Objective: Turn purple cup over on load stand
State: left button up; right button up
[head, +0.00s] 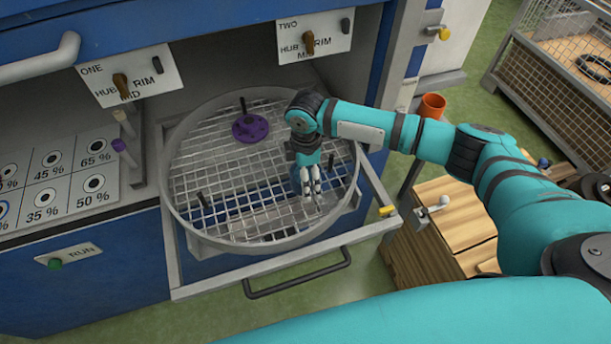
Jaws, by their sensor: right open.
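A purple flanged piece (250,127) sits on the round wire-mesh turntable (215,190), around a black peg toward the back. It is the only purple thing on the mesh, and I cannot tell for sure whether it is the purple cup or which way up it is. My right gripper (311,193) points down over the right part of the mesh, to the right of and nearer than the purple piece. It is open, with nothing seen between its fingers. My left gripper is out of view. I cannot make out which thing is the load stand.
The turntable sits in a pulled-out drawer frame with a black handle (298,275). More black pegs (203,200) stand on the mesh. An orange cup (431,106) is behind my right arm. Wooden boxes (450,225) stand at right.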

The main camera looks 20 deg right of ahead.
jog(key=c, duration=1.3)
jog(key=shift+o, duration=0.2)
